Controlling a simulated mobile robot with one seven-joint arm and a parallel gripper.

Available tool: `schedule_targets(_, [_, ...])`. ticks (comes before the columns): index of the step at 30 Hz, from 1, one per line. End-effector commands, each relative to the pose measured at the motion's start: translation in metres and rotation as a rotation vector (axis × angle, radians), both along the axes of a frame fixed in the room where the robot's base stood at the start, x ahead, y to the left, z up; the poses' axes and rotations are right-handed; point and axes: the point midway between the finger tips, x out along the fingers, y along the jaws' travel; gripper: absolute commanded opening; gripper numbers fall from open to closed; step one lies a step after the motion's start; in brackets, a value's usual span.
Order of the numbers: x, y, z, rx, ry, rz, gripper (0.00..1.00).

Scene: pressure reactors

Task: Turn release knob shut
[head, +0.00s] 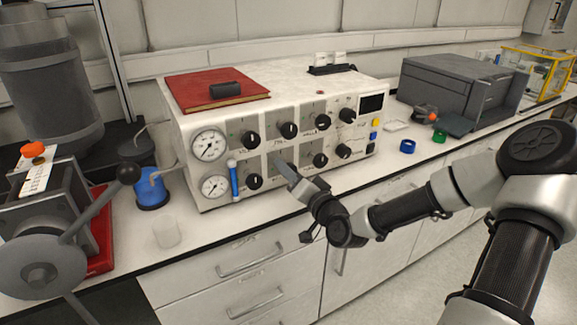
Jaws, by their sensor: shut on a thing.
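A white control box (217,122) stands on the bench with two rows of black knobs on its front. The upper row holds several knobs, one of them at its left end (250,139). In the lower row a left knob (254,181), a middle-right knob (320,160) and a right knob (344,151) show. My gripper (283,166) reaches from the lower right to the panel between the left and middle-right lower knobs. It is shut on a knob there, which its fingers hide. The labels are too small to tell which is the release knob.
A red book (217,89) lies on the box. A clear beaker (166,231) and a lever machine (45,255) stand left. A grey device (445,85) is at right.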

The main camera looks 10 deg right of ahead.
Motion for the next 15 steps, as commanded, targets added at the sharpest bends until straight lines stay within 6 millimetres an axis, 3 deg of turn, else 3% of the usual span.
schedule_targets(15, [-0.0002, -0.0001, 0.0020, 0.471, 0.152, -0.001, 0.12])
